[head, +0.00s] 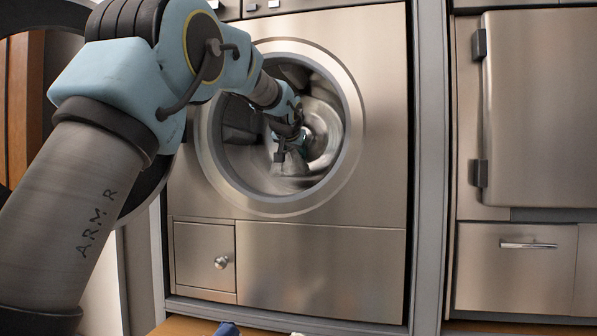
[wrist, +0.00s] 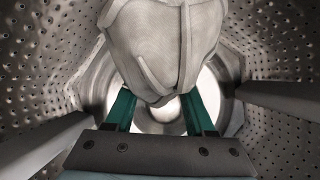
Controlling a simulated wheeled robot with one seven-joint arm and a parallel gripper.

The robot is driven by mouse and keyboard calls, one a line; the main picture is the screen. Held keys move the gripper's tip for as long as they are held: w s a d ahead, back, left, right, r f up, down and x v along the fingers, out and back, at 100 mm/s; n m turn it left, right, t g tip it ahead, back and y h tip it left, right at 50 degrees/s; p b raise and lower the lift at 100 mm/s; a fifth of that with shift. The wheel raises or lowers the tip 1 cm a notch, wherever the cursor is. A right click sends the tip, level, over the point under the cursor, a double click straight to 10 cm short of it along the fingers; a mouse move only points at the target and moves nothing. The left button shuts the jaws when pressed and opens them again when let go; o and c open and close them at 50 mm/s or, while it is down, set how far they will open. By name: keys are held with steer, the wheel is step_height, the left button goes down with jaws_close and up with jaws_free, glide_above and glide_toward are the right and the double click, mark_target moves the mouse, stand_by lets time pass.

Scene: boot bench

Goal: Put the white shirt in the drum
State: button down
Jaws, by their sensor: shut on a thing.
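My gripper (head: 290,143) reaches through the round door opening into the drum (head: 325,122) of the steel washing machine. In the wrist view, its two green fingers (wrist: 160,112) are shut on a pale, bunched cloth, the white shirt (wrist: 165,45). The shirt is inside the drum, held in front of the fingertips. The perforated drum wall (wrist: 270,50) surrounds it. In the head view the shirt (head: 293,163) shows as a small greyish bundle below the gripper. Where the fingers meet the cloth is partly hidden.
The metal door ring (head: 350,112) surrounds my forearm. A small hatch with a knob (head: 205,258) is below left. Another steel cabinet (head: 540,110) stands at the right. Blue cloth (head: 227,328) and a white thing (head: 297,333) show at the bottom edge.

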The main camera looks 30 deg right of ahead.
mark_target(298, 159)
steer(key=w+d+p, duration=0.1)
steer(key=w, duration=0.1)
steer(key=w+d, duration=0.1)
steer(key=d, duration=0.1)
steer(key=shift+w+d+r+p, duration=0.15)
steer(key=shift+w+d+p, duration=0.1)
steer(key=shift+w+p, duration=0.15)
steer(key=shift+d+f, duration=0.1)
steer(key=shift+f, duration=0.85)
step_height(298, 159, down, 4)
steer(key=shift+f+b, duration=0.1)
steer(key=shift+b, duration=0.2)
steer(key=shift+w+d+f, duration=0.1)
steer(key=shift+w+f, duration=0.1)
steer(key=shift+f, duration=0.35)
steer(key=shift+f, duration=0.2)
steer(key=shift+c, duration=1.3)
jaws_free()
